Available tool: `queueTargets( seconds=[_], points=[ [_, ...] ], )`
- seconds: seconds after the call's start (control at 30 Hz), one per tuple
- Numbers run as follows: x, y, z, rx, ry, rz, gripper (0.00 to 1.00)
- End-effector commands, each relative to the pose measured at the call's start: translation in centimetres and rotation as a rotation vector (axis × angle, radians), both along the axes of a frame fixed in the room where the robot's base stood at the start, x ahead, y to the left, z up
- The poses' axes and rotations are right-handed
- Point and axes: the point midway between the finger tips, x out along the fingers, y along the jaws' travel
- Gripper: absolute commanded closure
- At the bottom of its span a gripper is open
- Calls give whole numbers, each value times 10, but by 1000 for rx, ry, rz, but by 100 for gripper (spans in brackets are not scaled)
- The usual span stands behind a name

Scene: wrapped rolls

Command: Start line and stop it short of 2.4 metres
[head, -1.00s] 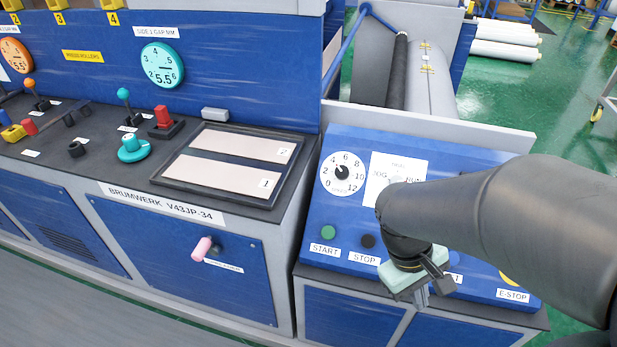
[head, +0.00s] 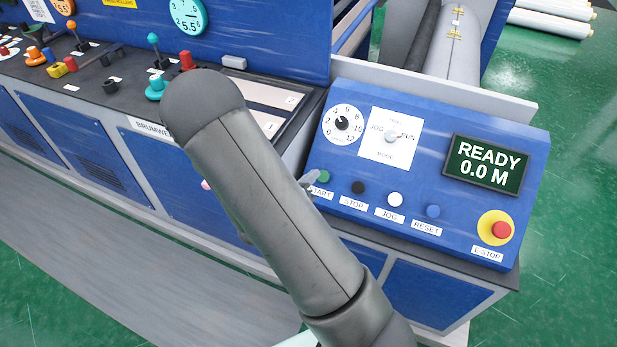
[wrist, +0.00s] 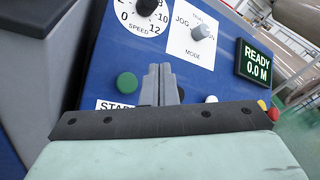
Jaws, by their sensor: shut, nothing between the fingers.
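The blue control panel (head: 335,100) has a green START button (head: 322,176), a black STOP button (head: 358,187) and a display (head: 484,165) reading READY 0.0 M. My gripper's fingertips (head: 311,180) show beside START in the head view, with most of the hand hidden behind my arm. In the wrist view my gripper (wrist: 160,84) is shut and empty, just right of the green START button (wrist: 127,84). The fingers partly cover the START label and the STOP area. I cannot tell whether they touch the panel.
The panel also holds a speed dial (head: 342,125), a mode knob (head: 391,136) turned toward RUN, a white JOG button (head: 395,200), a blue RESET button (head: 432,211) and a red E-STOP (head: 502,230) on yellow. The machine's side cabinet stands left.

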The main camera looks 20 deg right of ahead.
Motion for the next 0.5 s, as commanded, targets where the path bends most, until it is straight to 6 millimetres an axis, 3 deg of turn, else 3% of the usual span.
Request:
queueTargets(
  seconds=[0.5],
  points=[
    [4,-3,-9,-3,4,5,100]
  ],
)
